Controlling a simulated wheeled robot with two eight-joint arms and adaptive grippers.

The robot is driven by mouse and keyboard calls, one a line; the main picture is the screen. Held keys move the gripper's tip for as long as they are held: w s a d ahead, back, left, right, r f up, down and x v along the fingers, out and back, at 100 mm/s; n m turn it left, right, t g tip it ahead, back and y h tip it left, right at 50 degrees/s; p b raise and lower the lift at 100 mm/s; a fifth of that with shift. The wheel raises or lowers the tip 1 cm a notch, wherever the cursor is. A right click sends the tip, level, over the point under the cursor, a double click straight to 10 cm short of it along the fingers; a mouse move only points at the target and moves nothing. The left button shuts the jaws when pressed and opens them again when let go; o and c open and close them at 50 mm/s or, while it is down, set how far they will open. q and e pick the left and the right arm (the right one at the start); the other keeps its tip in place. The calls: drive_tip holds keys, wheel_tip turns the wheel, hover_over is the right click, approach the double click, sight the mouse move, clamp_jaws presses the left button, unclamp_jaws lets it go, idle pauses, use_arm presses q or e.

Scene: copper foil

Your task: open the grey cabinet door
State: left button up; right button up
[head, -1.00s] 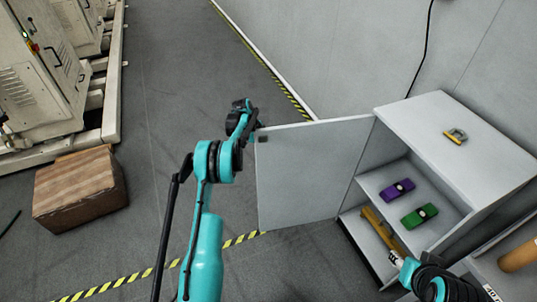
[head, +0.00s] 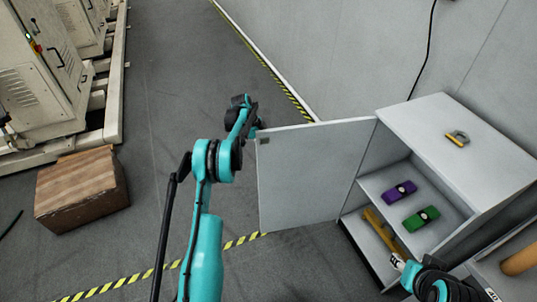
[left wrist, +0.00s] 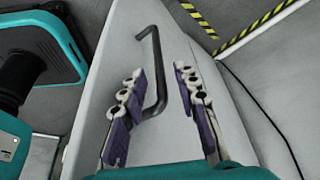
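The grey cabinet (head: 455,140) stands at the right in the head view. Its door (head: 305,180) is swung wide open to the left, showing the shelves. In the left wrist view the dark bar handle (left wrist: 158,62) is on the door's pale outer face (left wrist: 122,40). My left gripper (left wrist: 160,74) is open, its purple-padded fingers on either side of the handle with a visible gap. The handle lies closer to the left finger. In the head view the left wrist is beyond the door's free edge.
A purple item (head: 399,192) and a green item (head: 421,218) lie on the cabinet shelf, with a yellow-brown object (head: 381,230) below. A brown box (head: 82,188) sits on the floor at left near machines (head: 45,70). Open floor surrounds the left arm.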

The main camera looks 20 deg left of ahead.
use_arm(q)
drive_tip(key=v, duration=0.9)
drive_tip(key=shift+a, duration=0.1)
